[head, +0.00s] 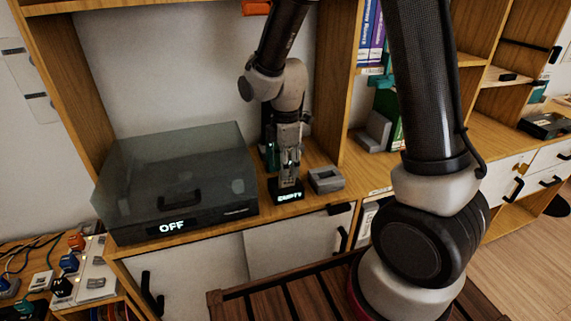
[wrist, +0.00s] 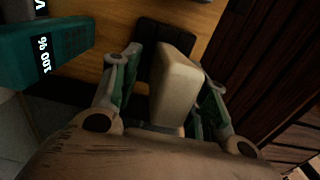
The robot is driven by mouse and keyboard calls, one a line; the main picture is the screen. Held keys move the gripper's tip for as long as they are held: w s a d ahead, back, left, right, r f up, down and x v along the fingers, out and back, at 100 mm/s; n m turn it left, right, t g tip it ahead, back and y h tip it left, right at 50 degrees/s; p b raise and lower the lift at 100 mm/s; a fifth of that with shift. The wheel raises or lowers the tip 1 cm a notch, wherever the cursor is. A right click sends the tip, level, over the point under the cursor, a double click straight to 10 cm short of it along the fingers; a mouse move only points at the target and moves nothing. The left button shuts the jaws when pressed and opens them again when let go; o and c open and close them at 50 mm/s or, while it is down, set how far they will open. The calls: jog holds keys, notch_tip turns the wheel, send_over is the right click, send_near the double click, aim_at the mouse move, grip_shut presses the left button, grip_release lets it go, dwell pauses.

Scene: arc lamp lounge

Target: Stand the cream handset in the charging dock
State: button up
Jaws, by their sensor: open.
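The cream handset (wrist: 172,85) is between my gripper's two fingers (wrist: 165,78) in the wrist view. The fingers are open, one on each side of it. The black dock (head: 286,192) sits on the wooden cabinet top in the head view, and its lit display reads "EMPTY". My gripper (head: 289,165) points down right above the dock. A dark piece (wrist: 160,35), perhaps the dock, shows beyond the handset in the wrist view. The handset's lower end is hidden, so I cannot tell whether it is seated.
A teal device (wrist: 45,50) marked "100 %" stands close to my gripper. A grey hollow block (head: 326,180) sits right of the dock. A dark-lidded turntable box (head: 180,180) showing "OFF" is on the left. A shelf upright (head: 335,80) rises behind the block.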

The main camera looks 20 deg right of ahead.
notch_tip(320, 180, up, 8)
jog(key=shift+f, duration=0.2)
jog(key=shift+s, duration=0.1)
dwell(0.6)
